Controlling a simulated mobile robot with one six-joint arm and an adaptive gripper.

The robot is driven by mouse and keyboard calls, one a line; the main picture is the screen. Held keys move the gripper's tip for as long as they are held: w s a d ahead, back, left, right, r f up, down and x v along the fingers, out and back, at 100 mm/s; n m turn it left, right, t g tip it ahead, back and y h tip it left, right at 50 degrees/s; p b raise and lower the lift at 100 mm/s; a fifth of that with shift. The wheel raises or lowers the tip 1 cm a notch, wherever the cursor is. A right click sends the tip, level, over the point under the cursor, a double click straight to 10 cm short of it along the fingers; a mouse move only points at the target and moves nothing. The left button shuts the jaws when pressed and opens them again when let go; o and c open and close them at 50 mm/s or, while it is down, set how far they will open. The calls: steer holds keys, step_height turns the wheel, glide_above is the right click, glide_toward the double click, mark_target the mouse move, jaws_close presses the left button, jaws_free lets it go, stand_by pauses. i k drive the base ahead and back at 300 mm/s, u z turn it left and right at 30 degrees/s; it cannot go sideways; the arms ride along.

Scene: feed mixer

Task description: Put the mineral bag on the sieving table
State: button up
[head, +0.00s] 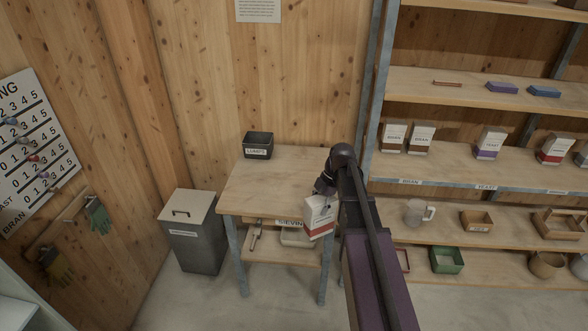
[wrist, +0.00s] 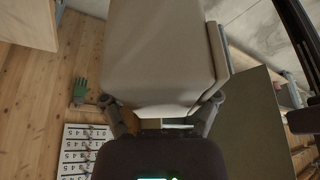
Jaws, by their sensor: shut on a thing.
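My gripper (head: 325,187) is shut on a white bag with a red band (head: 319,214), taken to be the mineral bag; its print is too small to read. The bag hangs slightly tilted below the gripper. In the wrist view the bag (wrist: 160,50) fills the top middle between the two fingers (wrist: 162,112). The sieving table (head: 262,187) is wooden with grey legs and stands left of my arm. The bag overlaps its front right edge in the head view and hides part of its label. I cannot tell the gap between bag and table.
A black box labelled lumps (head: 258,145) stands at the table's back left; the rest of the top looks clear. A lidded grey bin (head: 190,232) stands left of the table. Shelves (head: 475,179) with bags and boxes stand to the right. A tray (head: 298,238) lies on the lower shelf.

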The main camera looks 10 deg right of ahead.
mark_target(289, 183)
steer(key=z, duration=0.05)
steer(key=i, duration=0.9)
steer(key=u, duration=0.05)
